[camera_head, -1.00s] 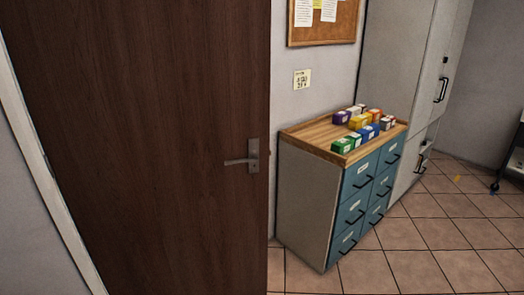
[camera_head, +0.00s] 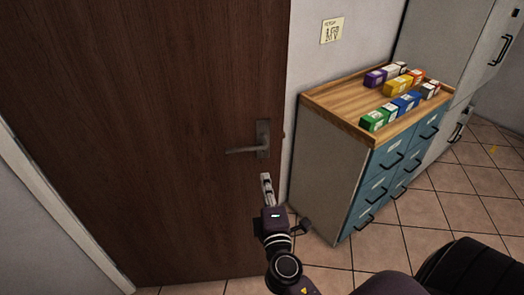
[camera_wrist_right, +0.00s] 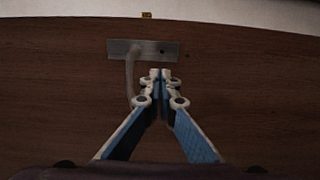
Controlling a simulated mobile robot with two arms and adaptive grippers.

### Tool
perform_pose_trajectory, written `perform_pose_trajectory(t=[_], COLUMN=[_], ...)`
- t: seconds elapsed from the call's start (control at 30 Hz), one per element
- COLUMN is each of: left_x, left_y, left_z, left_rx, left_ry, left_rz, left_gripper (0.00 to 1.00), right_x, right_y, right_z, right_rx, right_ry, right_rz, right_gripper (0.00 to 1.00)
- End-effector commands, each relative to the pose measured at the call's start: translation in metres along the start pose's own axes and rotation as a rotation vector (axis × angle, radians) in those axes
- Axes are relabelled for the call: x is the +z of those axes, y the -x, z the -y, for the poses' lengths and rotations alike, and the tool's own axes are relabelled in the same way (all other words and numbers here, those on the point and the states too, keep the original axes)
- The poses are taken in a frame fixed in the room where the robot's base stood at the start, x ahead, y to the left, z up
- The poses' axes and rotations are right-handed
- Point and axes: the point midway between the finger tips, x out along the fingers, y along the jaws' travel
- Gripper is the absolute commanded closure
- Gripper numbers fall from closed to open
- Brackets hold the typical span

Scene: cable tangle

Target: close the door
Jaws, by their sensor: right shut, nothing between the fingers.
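The dark brown wooden door (camera_head: 150,110) fills the left half of the head view. It stands partly open, with its free edge near the cabinet. Its grey handle (camera_head: 245,150) has a lever pointing left from an upright plate. My right gripper (camera_head: 266,178) is just below the handle in the head view, shut and empty. In the right wrist view the closed fingertips (camera_wrist_right: 161,73) appear in front of the door face (camera_wrist_right: 60,90), close to the handle plate (camera_wrist_right: 142,49). I cannot tell whether they touch the door. My left gripper is not in view.
A grey cabinet with blue drawers (camera_head: 395,165) stands right of the door, with several small coloured boxes (camera_head: 400,90) on its wooden top (camera_head: 335,98). A tall grey locker (camera_head: 455,45) stands behind it. Tiled floor (camera_head: 480,200) is clear at the right.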

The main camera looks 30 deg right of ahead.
Motion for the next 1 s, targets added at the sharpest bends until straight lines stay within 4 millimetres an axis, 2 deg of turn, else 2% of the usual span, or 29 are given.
perform_pose_trajectory(t=[0.03, 0.17, 0.33, 0.5, 0.7, 1.0], left_x=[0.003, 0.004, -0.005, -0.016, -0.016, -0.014], left_y=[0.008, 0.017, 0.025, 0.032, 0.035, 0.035], left_z=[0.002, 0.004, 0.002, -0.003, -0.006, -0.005], left_rx=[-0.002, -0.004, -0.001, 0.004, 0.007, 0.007], left_ry=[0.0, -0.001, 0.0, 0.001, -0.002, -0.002], left_rz=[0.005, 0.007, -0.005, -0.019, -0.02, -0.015], left_gripper=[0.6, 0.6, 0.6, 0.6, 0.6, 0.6], right_x=[0.0, 0.0, 0.0, 0.0, 0.0, 0.0], right_y=[-0.011, -0.036, -0.068, -0.091, -0.105, -0.108], right_z=[-0.005, -0.005, -0.004, -0.002, 0.0, 0.001], right_rx=[0.002, 0.002, 0.001, -0.001, -0.002, -0.001], right_ry=[0.002, 0.001, 0.002, 0.0, 0.0, 0.0], right_rz=[0.0, -0.001, 0.0, -0.001, -0.001, -0.001], right_gripper=[1.0, 1.0, 1.0, 1.0, 1.0, 1.0])
